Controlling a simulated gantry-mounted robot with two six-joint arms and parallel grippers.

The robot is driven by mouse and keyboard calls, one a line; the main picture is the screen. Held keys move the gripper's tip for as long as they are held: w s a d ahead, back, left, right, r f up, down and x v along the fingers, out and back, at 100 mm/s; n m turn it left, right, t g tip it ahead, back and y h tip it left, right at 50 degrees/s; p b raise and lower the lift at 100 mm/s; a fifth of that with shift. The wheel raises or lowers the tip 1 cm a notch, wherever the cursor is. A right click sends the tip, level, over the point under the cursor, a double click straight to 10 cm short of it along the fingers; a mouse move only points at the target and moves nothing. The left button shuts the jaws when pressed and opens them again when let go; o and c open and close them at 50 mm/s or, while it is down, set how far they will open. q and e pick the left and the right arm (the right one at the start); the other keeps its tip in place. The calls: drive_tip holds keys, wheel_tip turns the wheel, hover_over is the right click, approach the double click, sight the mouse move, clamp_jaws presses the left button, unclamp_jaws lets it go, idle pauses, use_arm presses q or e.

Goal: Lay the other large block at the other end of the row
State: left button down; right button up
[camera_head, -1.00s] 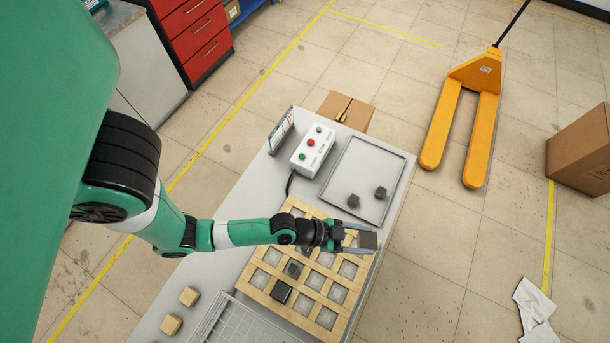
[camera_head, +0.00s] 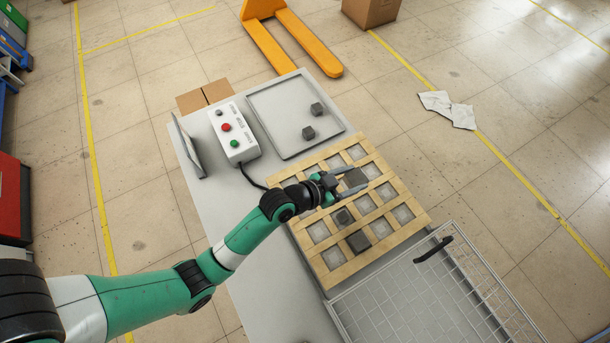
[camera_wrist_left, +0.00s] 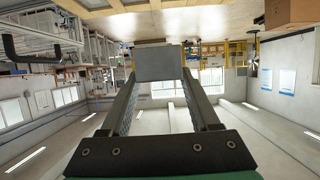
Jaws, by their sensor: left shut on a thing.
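A large dark grey block (camera_head: 356,178) is gripped between the fingertips of my left gripper (camera_head: 352,181). In the left wrist view the block (camera_wrist_left: 160,63) shows squarely between the two fingers. The gripper is over the wooden grid frame (camera_head: 402,190); I cannot tell whether the block touches it. Another large dark block (camera_head: 358,242) lies in a cell toward the frame's near side. A smaller dark block (camera_head: 343,216) lies beside it, closer to the gripper. My right gripper is not in view.
A shallow grey tray (camera_head: 262,112) holds two small dark blocks (camera_head: 316,109). A white box with coloured buttons (camera_head: 233,133) stands left of the tray. A wire mesh cover with a black handle (camera_head: 433,250) lies in front of the wooden frame. Several pale cells of the frame are empty.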

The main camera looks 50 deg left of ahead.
use_arm(q)
drive_tip(key=shift+w+b, duration=0.3)
drive_tip(key=shift+w, duration=0.65)
drive_tip(key=shift+s+a+f, duration=0.2)
drive_tip(key=shift+s+a, duration=0.05)
drive_tip(key=s+a+f+b, duration=0.1)
drive_tip(key=a+f, duration=0.2)
drive_tip(key=a, duration=0.1)
drive_tip(key=s+a+f+b, duration=0.1)
drive_tip(key=a+f+b, duration=0.1)
drive_tip(key=a, duration=0.2)
drive_tip(key=s+a+f+b, duration=0.1)
drive_tip(key=a+f, duration=0.2)
drive_tip(key=a, duration=0.1)
drive_tip(key=shift+s+a+f, duration=0.1)
drive_tip(key=shift+f, duration=0.25)
drive_tip(key=shift+a, duration=0.1)
drive_tip(key=f+b, duration=0.1)
drive_tip(key=a+f+b, duration=0.1)
drive_tip(key=f, duration=0.1)
drive_tip(key=shift+s+f, duration=0.1)
drive_tip(key=shift+f, duration=0.15)
drive_tip(key=shift+d+f, duration=0.1)
drive_tip(key=shift+f, duration=0.2)
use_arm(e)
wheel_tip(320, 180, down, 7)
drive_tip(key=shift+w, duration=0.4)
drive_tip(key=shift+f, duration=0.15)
